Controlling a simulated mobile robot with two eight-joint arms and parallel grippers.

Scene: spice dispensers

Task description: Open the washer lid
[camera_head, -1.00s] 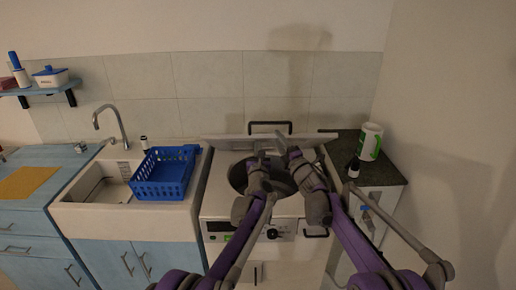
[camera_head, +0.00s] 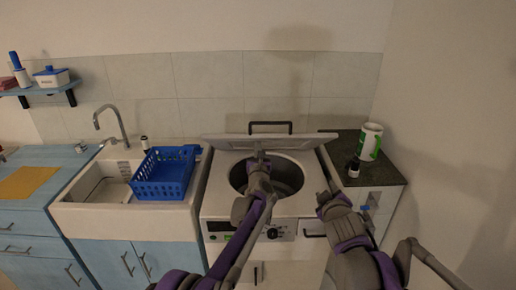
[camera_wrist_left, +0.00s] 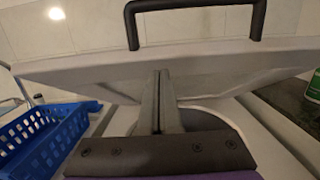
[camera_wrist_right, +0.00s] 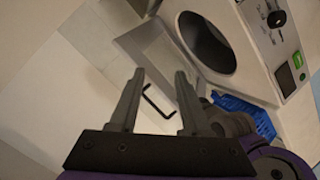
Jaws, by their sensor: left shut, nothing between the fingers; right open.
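The washer (camera_head: 215,205) is a white top-loader with its round drum opening (camera_head: 287,178) uncovered. Its pale grey lid (camera_head: 225,142) is raised and tilted at the back, with a black bar handle (camera_head: 270,123) along its upper edge. My left gripper (camera_head: 260,153) reaches over the drum opening. In the left wrist view its fingers (camera_wrist_left: 161,78) are together and empty, at the lid's underside; I cannot tell if they touch it. My right gripper (camera_head: 327,199) is at the washer's right edge. In the right wrist view (camera_wrist_right: 158,80) its fingers are apart and empty.
A blue dish rack (camera_head: 163,178) sits on the sink (camera_head: 95,215) to the left. A tiled wall stands behind the lid.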

